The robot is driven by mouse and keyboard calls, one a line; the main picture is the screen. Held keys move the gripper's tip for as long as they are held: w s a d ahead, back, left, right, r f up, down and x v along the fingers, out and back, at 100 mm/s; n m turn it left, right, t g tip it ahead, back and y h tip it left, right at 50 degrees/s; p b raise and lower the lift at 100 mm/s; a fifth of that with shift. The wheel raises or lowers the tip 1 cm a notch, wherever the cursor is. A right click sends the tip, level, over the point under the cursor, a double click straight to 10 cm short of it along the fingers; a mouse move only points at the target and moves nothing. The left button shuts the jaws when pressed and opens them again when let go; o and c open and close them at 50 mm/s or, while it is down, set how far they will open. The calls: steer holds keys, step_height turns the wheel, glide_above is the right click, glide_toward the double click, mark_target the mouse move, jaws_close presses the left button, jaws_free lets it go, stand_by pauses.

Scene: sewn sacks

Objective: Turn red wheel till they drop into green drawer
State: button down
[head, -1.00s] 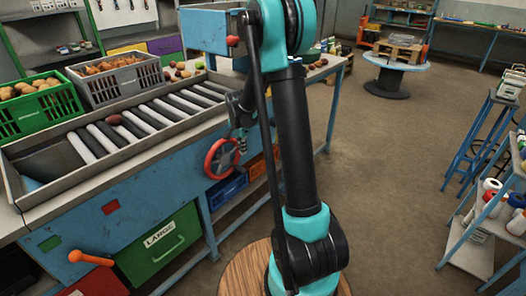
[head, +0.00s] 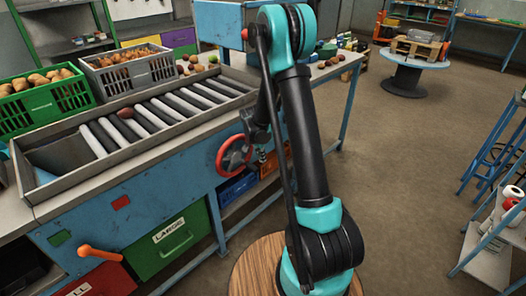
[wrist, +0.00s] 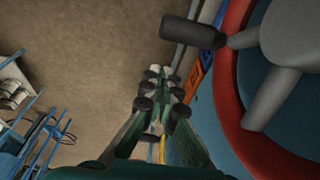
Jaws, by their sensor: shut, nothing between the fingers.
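The red wheel (head: 235,155) is on the front of the blue sorting machine. In the wrist view its red rim (wrist: 229,80), grey spokes and dark handle (wrist: 190,35) fill the right side. The green drawer (head: 176,243), labelled LARGE, is shut below and left of the wheel. One reddish-brown potato (head: 125,113) lies on the black and white rollers (head: 160,116). My gripper (wrist: 161,78) is shut and empty, left of the rim and below the handle in the wrist view, apparently apart from both. In the head view my arm partly hides it.
A green crate (head: 50,103) and a grey crate (head: 122,75) of produce stand behind the rollers. An orange lever (head: 100,252) sticks out at the machine's lower left. Blue and orange bins lie under the bench.

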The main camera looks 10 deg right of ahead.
steer(key=shift+s+a+f, duration=0.55)
steer(key=shift+s+a, duration=0.2)
steer(key=shift+a, duration=0.15)
